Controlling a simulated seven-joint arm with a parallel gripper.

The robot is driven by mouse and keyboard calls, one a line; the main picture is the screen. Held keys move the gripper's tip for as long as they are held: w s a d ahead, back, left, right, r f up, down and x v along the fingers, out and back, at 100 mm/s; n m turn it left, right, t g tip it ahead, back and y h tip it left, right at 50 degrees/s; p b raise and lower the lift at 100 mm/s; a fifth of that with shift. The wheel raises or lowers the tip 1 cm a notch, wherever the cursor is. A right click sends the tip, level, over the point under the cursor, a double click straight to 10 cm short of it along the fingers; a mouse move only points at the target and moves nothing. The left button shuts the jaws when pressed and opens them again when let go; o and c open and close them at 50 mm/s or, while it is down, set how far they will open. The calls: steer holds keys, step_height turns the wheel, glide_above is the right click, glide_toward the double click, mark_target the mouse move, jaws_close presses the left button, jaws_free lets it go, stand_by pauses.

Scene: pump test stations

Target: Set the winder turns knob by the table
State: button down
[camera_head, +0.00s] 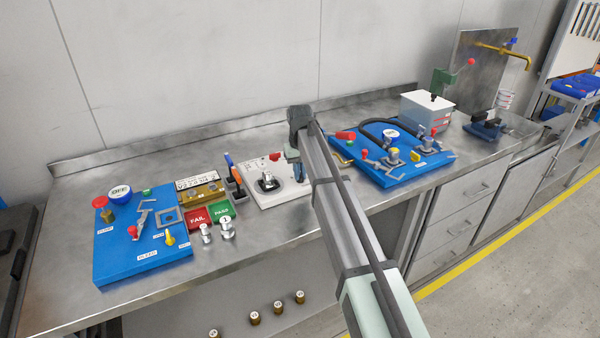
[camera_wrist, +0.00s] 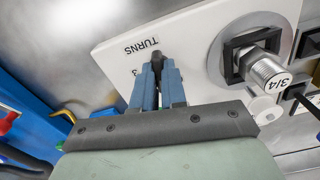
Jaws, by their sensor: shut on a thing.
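The winder is a white panel (camera_head: 262,197) in the middle of the bench. In the wrist view its white face (camera_wrist: 190,30) carries an upside-down TURNS label (camera_wrist: 142,46) and a digit 3 near my fingers. My gripper (camera_wrist: 157,72) has its blue fingers shut on the dark turns knob (camera_wrist: 156,56), of which only the tip shows. The knob's pointer direction is hidden. In the head view my gripper (camera_head: 293,160) is over the panel's right part, and my arm hides the panel's right edge. A placard (camera_head: 194,183) with small rows of text stands left of the winder.
A metal cylinder marked 3/4 (camera_wrist: 267,72) sits in a black square holder beside my fingers. Blue stations stand left (camera_head: 125,265) and right (camera_head: 385,180) of the winder. Red FAIL (camera_head: 198,218) and green PASS (camera_head: 221,210) pads lie to the left, with metal fittings near them.

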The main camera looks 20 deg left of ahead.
steer(key=c, duration=1.2)
jaws_free()
steer(key=shift+r, duration=0.1)
step_height(320, 180, up, 14)
steer(key=shift+f, duration=0.15)
